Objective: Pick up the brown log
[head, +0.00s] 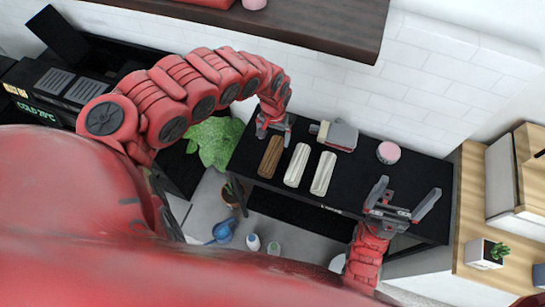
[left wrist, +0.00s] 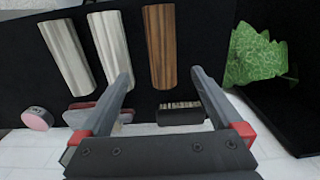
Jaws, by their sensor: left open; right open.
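The brown log (head: 271,157) lies on the black table (head: 350,189) at its left end, beside two pale logs. In the left wrist view the brown log (left wrist: 160,50) stands out with dark wood grain, just beyond and between the fingertips. My left gripper (head: 272,132) is over the back end of the brown log, open and empty; its fingers also show in the left wrist view (left wrist: 160,78). My right gripper (head: 407,205) is open and empty over the right part of the table, away from the logs.
Two pale logs (head: 297,165) (head: 323,173) lie right of the brown one. A grey and red object (head: 338,135) and a pink-topped round container (head: 388,152) stand behind. A dark shelf (head: 300,22) overhangs above.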

